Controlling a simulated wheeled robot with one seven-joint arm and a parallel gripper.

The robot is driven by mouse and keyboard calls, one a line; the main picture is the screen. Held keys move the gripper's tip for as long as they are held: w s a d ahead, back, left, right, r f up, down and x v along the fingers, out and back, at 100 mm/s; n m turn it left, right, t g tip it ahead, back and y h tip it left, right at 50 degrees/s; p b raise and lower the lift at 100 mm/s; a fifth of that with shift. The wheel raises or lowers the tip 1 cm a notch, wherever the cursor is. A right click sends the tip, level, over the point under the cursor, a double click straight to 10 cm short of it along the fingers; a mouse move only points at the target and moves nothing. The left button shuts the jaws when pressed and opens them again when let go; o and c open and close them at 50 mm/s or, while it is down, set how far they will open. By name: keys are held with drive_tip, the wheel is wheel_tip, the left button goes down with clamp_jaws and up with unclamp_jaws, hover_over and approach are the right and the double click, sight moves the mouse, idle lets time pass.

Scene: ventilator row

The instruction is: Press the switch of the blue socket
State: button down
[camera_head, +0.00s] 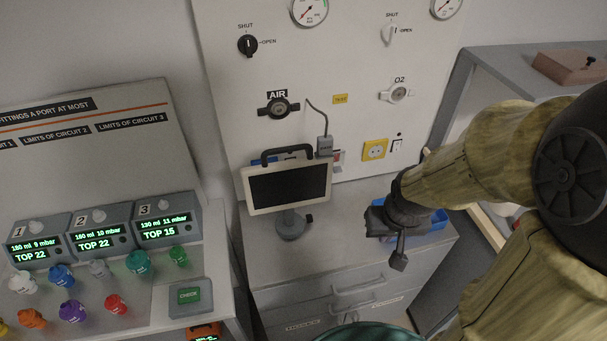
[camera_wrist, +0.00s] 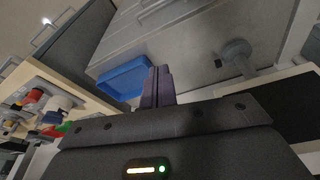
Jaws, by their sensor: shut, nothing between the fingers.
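A blue socket (camera_head: 264,161) on the wall panel shows only as a blue strip behind the monitor and its black handle. I cannot make out its switch. A grey plug (camera_head: 324,146) with a cable sits just right of the monitor's top. A yellow socket (camera_head: 375,149) is further right, with a white switch (camera_head: 397,145) beside it. The monitor (camera_head: 288,186) stands on the counter in front of the panel. My gripper (camera_head: 398,262) is shut and empty, pointing down near the counter's front edge, right of the monitor. Its closed fingers (camera_wrist: 158,86) show in the wrist view.
A blue tray (camera_head: 438,222) lies on the counter behind my gripper; the wrist view shows it too (camera_wrist: 124,79). The monitor's round foot (camera_head: 291,226) is left of my gripper. Colored knobs and displays fill the left bench (camera_head: 165,296). Grey drawers (camera_head: 335,300) are below the counter.

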drive_tip(key=w+a+f+n+t+y, duration=0.1)
drive_tip(key=w+f+n+t, duration=0.15)
drive_tip(key=w+n, duration=0.55)
drive_tip(key=w+f+n+t+y, duration=0.25)
drive_tip(key=w+n, duration=0.25)
drive_tip(key=w, duration=0.6)
drive_tip(key=w+a+f+n+y, duration=0.1)
drive_tip(key=a+n+y, duration=0.3)
drive_tip(key=n, duration=0.4)
drive_tip(key=w+a+f+n+y, duration=0.1)
drive_tip(key=a+f+n+y, duration=0.2)
drive_tip(key=n+y, duration=0.4)
drive_tip(key=shift+w+a+f+n, duration=0.2)
drive_tip(key=shift+a+f+n, duration=0.15)
drive_tip(key=shift+a, duration=0.4)
drive_tip(key=shift+a+y, duration=0.1)
drive_tip(key=shift+y, duration=0.25)
drive_tip(key=r+p+x, duration=0.1)
drive_tip(key=p+x, duration=0.2)
drive_tip(key=x, duration=0.6)
drive_tip(key=shift+w+a+f, duration=0.25)
drive_tip(key=shift+a+f, duration=0.1)
drive_tip(key=shift+f, duration=0.15)
